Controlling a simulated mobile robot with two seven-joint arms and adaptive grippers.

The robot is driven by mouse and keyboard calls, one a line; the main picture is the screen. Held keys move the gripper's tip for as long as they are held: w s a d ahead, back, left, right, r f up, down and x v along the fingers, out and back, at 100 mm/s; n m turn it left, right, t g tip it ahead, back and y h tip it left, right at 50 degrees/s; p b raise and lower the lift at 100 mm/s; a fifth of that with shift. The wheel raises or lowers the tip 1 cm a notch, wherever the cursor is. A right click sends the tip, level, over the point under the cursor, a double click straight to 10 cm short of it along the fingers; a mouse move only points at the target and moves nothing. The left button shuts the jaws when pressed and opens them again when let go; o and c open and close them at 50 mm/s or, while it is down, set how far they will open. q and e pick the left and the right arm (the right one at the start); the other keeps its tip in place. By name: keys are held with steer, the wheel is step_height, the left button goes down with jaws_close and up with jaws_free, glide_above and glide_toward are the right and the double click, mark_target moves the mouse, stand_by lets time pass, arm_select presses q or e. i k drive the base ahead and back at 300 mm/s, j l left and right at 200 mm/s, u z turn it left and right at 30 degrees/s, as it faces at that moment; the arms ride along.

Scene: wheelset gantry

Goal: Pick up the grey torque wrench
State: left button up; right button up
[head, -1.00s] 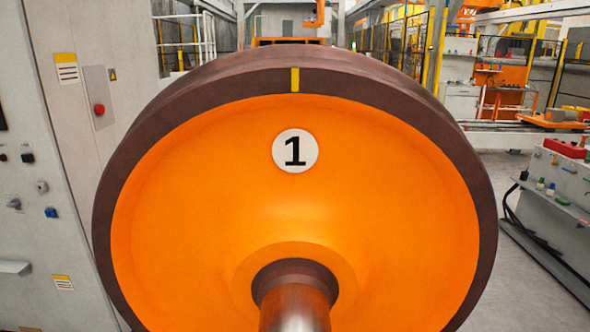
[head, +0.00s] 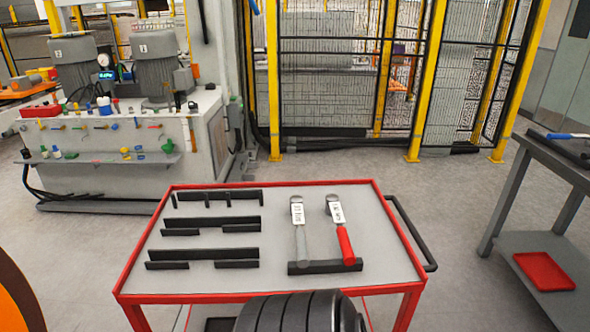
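The grey torque wrench (head: 300,240) lies on the grey top of a red-framed cart (head: 385,255), in the middle of the head view. Its handle points toward me and rests at a black holder (head: 325,267); a white label with small lettering sits on its upper part. A second torque wrench with a red handle (head: 345,243) lies just to its right, apart from it. Neither of my grippers shows in the head view.
Black slotted racks (head: 218,223) stand on the cart's left half. A black ribbed cylindrical thing (head: 300,312) covers part of the cart's near edge. A workbench (head: 560,160) stands at right, a hydraulic unit (head: 125,135) at back left. Grey floor lies between.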

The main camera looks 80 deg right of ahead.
mark_target(296, 201)
steer(key=z, duration=2.65)
steer(key=u, duration=2.8)
steer(key=z, duration=2.75)
